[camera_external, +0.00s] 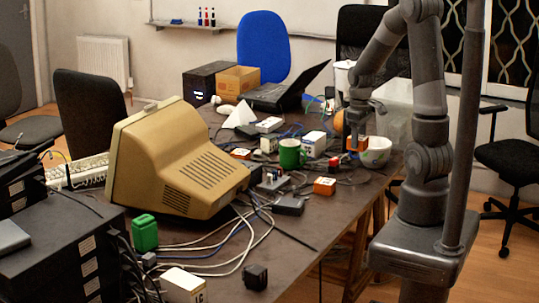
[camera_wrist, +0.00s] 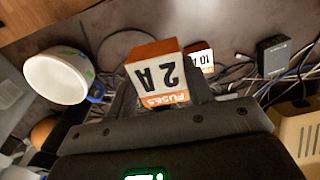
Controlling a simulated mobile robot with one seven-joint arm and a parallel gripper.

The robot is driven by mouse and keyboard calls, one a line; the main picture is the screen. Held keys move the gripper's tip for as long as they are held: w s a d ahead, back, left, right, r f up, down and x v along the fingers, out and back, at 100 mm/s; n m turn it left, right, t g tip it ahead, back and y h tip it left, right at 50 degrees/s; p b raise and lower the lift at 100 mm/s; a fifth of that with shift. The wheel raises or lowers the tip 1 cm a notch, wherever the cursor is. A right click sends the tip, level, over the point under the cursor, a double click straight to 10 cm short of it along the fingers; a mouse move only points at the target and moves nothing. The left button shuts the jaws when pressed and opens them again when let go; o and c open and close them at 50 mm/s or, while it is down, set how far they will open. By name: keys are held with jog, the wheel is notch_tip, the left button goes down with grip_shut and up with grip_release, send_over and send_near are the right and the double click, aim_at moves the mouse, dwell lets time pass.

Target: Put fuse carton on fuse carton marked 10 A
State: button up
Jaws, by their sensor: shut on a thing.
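My gripper (camera_external: 356,135) is over the right part of the table and is shut on an orange and white fuse carton marked 2 A (camera_wrist: 160,78). In the wrist view the carton sits between the two fingers; in the external view it is a small orange-red patch (camera_external: 359,145), partly covered by the fingers. The fuse carton marked 10 A (camera_wrist: 200,58) lies on the table beyond the held carton in the wrist view, partly hidden by it. An orange and white carton on the table in the external view (camera_external: 325,187) seems to be the same one. The two cartons look apart.
A white and green bowl (camera_external: 376,153) stands close to my gripper, with an orange ball (camera_wrist: 44,131) nearby. A green mug (camera_external: 291,154), a white box (camera_external: 314,143), a dark adapter (camera_external: 288,206) and loose cables surround the 10 A carton. A beige monitor (camera_external: 175,160) stands left.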

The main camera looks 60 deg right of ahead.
send_over(325, 181)
notch_tip(325, 181, down, 6)
jog(key=shift+s+f, duration=0.1)
jog(key=shift+f, duration=2.15)
jog(key=shift+f, duration=0.1)
jog(key=o, duration=1)
jog(key=shift+o, duration=0.2)
